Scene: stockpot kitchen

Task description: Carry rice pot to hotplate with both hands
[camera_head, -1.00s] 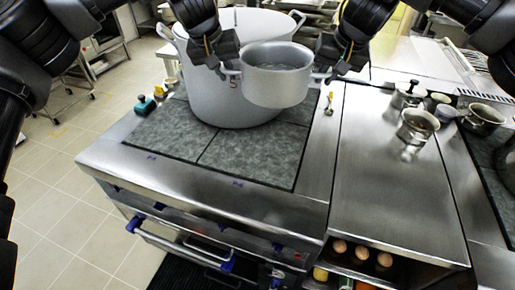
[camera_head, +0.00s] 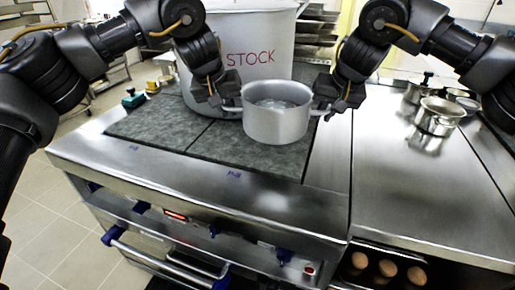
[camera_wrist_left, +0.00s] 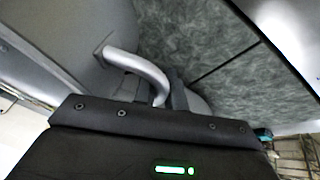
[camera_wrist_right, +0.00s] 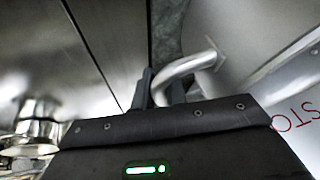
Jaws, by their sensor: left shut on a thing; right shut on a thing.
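The rice pot (camera_head: 276,122) is a small light-grey metal pot with pale contents, held upright between my two grippers. My left gripper (camera_head: 233,108) is shut on its left handle, which also shows in the left wrist view (camera_wrist_left: 142,68). My right gripper (camera_head: 322,112) is shut on its right handle, seen in the right wrist view (camera_wrist_right: 182,70). The hotplate (camera_head: 190,138) is a dark grey, stone-textured surface in two panels on the steel stove. The rice pot appears over its right panel; I cannot tell whether its base touches.
A large stockpot (camera_head: 262,45) marked STOCK stands on the hotplate behind the rice pot. A steel counter (camera_head: 415,180) lies to the right, with a small metal pot (camera_head: 438,115) at its back. A green-and-black item (camera_head: 133,98) sits at the stove's left edge. The front hotplate area is clear.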

